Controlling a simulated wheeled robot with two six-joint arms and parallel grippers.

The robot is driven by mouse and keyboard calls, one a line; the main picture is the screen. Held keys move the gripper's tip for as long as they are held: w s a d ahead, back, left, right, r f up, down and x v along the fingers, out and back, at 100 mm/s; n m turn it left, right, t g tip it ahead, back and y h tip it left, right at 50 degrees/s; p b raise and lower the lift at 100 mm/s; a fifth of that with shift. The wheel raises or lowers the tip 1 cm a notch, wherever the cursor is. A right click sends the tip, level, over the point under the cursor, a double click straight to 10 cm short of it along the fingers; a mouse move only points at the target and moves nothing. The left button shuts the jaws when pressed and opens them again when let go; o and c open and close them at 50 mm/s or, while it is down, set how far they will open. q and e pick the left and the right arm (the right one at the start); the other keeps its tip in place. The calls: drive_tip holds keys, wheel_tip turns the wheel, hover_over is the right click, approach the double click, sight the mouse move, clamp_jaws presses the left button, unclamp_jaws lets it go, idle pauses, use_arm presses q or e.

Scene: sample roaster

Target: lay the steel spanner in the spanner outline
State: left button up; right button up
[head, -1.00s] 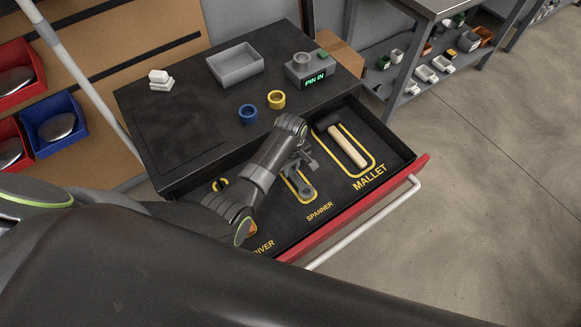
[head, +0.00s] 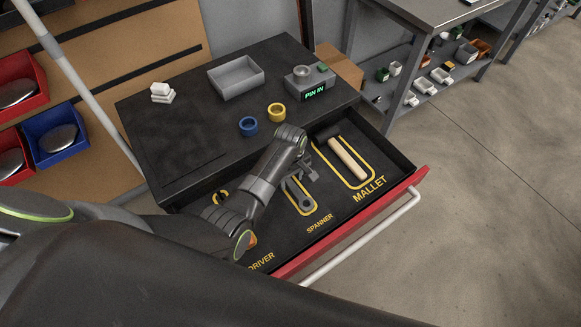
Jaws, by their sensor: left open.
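The steel spanner (head: 304,203) is a grey bar with its near end inside the yellow spanner outline (head: 317,209) on the dark drawer floor. Its far part is hidden under my left gripper. My left gripper (head: 302,178) is open, pointing down at the spanner's far half, very close to it. I cannot tell whether the fingers touch it. The word SPANNER (head: 320,223) shows in yellow just nearer than the outline. My right gripper is not in view.
A mallet (head: 347,158) lies in its outline to the right. The drawer (head: 400,181) is pulled out, with a red front and pale handle. On the bench top are a grey tray (head: 237,78), a blue ring (head: 248,126), a yellow ring (head: 277,112) and a PIN IN device (head: 311,84).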

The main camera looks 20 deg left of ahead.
sight(290, 183)
use_arm(q)
wheel_tip(290, 183, up, 11)
drive_tip(key=p, duration=0.1)
drive_tip(key=shift+r, duration=0.15)
idle(0.6)
